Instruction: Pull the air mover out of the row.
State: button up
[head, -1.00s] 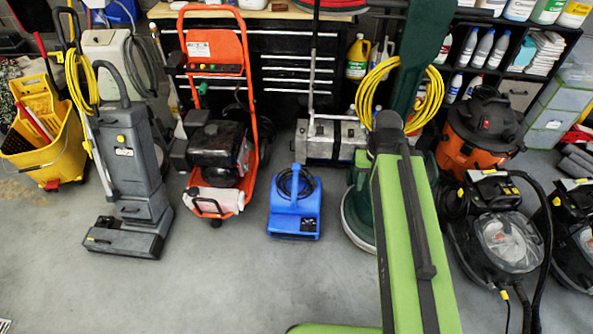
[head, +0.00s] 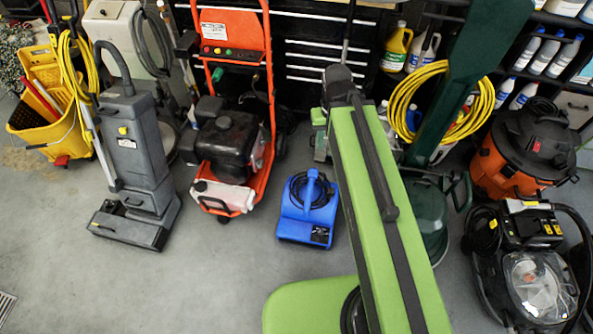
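The air mover (head: 308,226) is a small blue box-shaped unit with a top handle and a dark coiled cord. It stands on the grey floor in the middle of the head view, in a row of machines. The orange-framed pressure washer (head: 236,150) is on its left, with a small gap between them. My green arm crosses the view just to its right and hides part of what stands there. My gripper does not show in the view.
A grey upright floor machine (head: 143,150) and a yellow mop bucket (head: 45,120) stand at the left. A dark green floor machine (head: 428,215) and an orange-black vacuum (head: 518,150) stand right of my arm. A black carpet extractor (head: 535,280) is at lower right. The floor in front is clear.

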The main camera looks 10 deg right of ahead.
jog(key=shift+w+a+r, duration=0.1)
jog(key=shift+a, duration=0.05)
jog(key=shift+o, duration=1.4)
jog(key=w+f+b, duration=0.3)
jog(key=f+b, duration=0.6)
jog(key=w+f+m+y+b, duration=0.1)
jog(key=w+f+b, duration=0.2)
jog(key=f+b, duration=0.6)
jog(key=shift+w+m, duration=0.25)
jog(key=shift+m, duration=0.05)
jog(key=m+y+b, duration=0.1)
jog(key=m+b, duration=0.1)
jog(key=b, duration=1.2)
send_over(312, 182)
jog(key=s+d, duration=0.1)
jog(key=d, duration=0.2)
notch_tip(312, 182, down, 14)
jog(key=shift+t, duration=0.3)
jog(key=a+f+b, duration=0.1)
jog(key=f+b, duration=0.4)
jog(key=a+f+b, duration=0.1)
jog(key=f+b, duration=0.5)
jog(key=w+a+f+b, duration=0.1)
jog(key=f+b, duration=0.5)
jog(key=shift+r, duration=0.15)
